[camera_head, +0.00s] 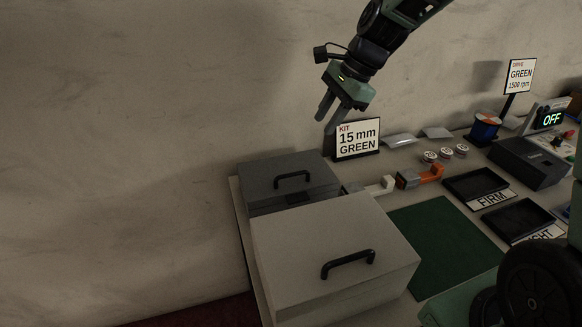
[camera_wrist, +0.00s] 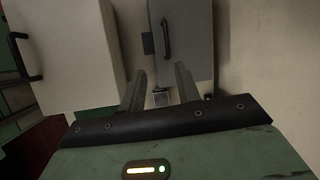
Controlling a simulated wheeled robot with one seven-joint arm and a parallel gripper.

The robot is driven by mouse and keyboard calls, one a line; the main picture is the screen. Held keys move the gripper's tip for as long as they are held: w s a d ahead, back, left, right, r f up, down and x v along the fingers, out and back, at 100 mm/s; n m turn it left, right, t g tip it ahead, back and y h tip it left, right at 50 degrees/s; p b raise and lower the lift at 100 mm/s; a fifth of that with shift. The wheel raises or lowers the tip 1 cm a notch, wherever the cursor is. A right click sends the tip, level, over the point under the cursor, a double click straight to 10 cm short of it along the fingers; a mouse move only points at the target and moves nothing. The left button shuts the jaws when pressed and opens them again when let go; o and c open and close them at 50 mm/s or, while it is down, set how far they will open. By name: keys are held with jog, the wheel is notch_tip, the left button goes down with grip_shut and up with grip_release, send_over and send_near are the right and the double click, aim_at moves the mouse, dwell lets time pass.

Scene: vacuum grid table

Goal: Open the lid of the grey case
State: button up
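The grey case (camera_head: 272,184) stands at the back left of the table. Its dark grey lid is shut, with a black handle (camera_head: 292,179) on it and a dark latch on its front. In the wrist view the grey case (camera_wrist: 190,50) lies beyond the fingertips, with its handle (camera_wrist: 166,40) upright in the picture. My gripper (camera_head: 332,116) is in the air above and to the right of the case, fingers pointing down. In the wrist view my gripper's fingers (camera_wrist: 159,88) are apart with nothing between them.
A larger light case (camera_head: 330,250) with a black handle stands in front of the grey case. A "KIT 15 mm GREEN" sign (camera_head: 358,139) stands just right of it, by the wall. A green mat (camera_head: 440,240) and black trays (camera_head: 476,183) lie further right.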

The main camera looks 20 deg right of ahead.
jog(key=w+d+m, duration=0.1)
jog(key=p, duration=0.3)
send_near(297, 175)
jog(key=x, duration=0.4)
jog(key=a+x, duration=0.1)
jog(key=x, duration=0.2)
jog(key=shift+w+f, duration=0.1)
jog(key=shift+w, duration=0.15)
grip_shut()
